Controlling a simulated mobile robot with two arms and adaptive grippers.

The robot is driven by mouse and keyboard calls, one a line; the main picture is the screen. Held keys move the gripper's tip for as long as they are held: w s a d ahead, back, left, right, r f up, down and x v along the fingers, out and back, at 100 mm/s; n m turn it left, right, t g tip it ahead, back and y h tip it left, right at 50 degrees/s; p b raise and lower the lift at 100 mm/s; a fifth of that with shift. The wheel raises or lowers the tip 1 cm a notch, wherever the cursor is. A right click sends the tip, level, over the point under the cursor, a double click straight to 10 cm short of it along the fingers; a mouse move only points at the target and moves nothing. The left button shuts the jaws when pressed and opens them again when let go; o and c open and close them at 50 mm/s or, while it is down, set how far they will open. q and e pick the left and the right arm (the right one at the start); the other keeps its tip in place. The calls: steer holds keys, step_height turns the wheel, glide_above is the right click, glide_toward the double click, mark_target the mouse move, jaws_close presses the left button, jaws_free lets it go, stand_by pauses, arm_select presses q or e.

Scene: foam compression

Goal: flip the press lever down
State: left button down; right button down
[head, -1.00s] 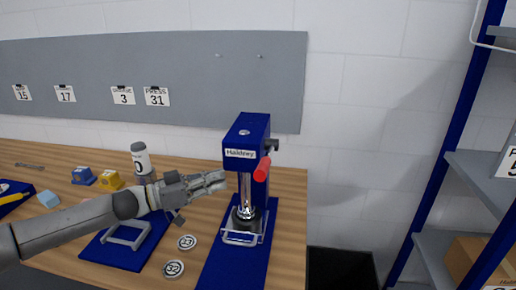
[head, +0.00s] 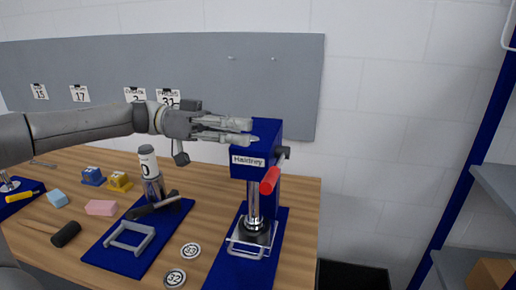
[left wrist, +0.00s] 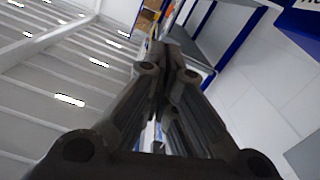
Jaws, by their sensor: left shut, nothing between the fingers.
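The blue press (head: 245,173) stands on its blue base at the right end of the wooden bench. Its lever has a red handle (head: 269,181) on the right side of the press head, slanting down toward the camera. My left gripper (head: 250,131) reaches in from the left at the height of the top of the press head, its fingers in front of part of it in the picture. Contact with the press cannot be told. The fingers are together and empty; they also show in the left wrist view (left wrist: 166,60). My right gripper is not in view.
Two round discs (head: 190,250) lie between the bases. Foam blocks (head: 101,208) lie farther left. Blue-post shelving (head: 460,160) stands right.

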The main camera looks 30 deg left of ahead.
mark_target(275, 167)
arm_select(q)
steer(key=d+f+p, duration=0.1)
steer(key=d+f, duration=0.3)
steer(key=shift+w+d+p, duration=0.15)
steer(key=shift+w+p, duration=0.05)
steer(key=shift+p, duration=0.2)
steer(key=shift+f, duration=0.1)
step_height(275, 167, down, 7)
steer(key=s+m+b, duration=0.2)
steer(key=m+b, duration=0.1)
steer(key=b, duration=0.4)
steer(key=shift+d+m, duration=0.35)
steer(key=shift+m, duration=0.05)
steer(key=shift+r, duration=0.2)
